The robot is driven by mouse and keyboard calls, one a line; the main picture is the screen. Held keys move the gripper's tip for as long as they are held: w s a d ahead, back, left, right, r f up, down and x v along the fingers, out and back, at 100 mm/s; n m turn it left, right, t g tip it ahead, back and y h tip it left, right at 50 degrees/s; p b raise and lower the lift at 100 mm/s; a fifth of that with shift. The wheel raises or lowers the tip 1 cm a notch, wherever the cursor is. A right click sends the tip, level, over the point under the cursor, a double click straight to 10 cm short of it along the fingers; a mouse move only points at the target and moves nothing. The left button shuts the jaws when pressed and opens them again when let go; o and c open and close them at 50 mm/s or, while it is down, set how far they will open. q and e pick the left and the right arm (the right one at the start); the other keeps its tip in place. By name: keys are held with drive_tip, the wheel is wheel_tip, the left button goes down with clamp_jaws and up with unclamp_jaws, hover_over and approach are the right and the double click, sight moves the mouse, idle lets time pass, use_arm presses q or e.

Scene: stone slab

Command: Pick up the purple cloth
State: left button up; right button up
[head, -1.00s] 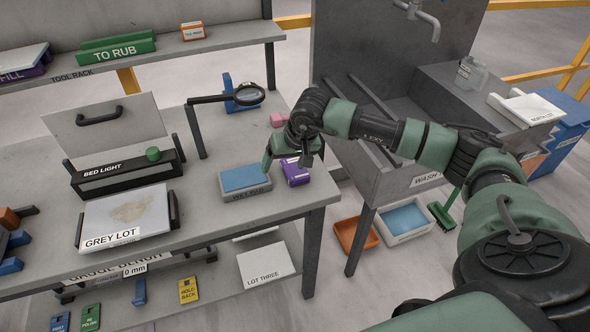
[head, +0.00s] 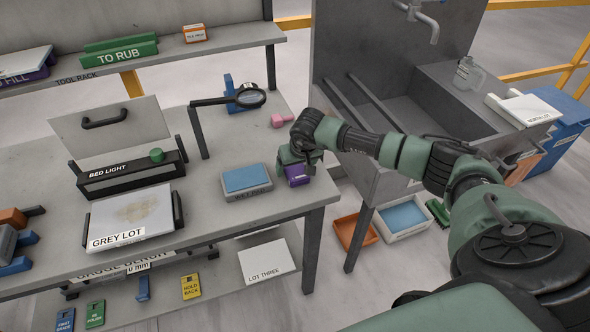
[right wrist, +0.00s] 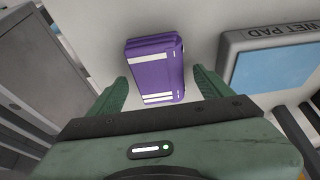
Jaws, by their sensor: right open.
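The purple cloth (head: 297,176) is a small folded block with white bands. It lies on the bench top (head: 232,212) near its right front corner, right of the wet pad. My right gripper (head: 300,160) is just above the cloth and covers part of it in the head view. In the right wrist view the cloth (right wrist: 155,70) lies ahead, between the two green fingers (right wrist: 160,92), which are apart with a gap on each side. The right gripper is open and empty. My left gripper is not in view.
The wet pad (head: 247,180), a grey tray with a blue top, stands close left of the cloth. A pink object (head: 283,120) and a magnifier (head: 250,96) stand behind. The sink (head: 400,110) is to the right, past the bench edge.

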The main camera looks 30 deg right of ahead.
sight(296, 169)
drive_tip(key=shift+f+b, duration=0.25)
drive_tip(key=shift+b, duration=0.2)
idle(0.4)
drive_tip(key=c, duration=1.5)
drive_tip(key=shift+o, duration=0.2)
drive_tip(key=shift+r, duration=0.1)
drive_tip(key=shift+r+p, duration=0.35)
drive_tip(key=shift+p, duration=0.35)
wheel_tip(296, 169, up, 20)
drive_tip(key=b, duration=0.4)
drive_tip(key=shift+f+b, duration=0.15)
drive_tip(key=shift+b, duration=0.2)
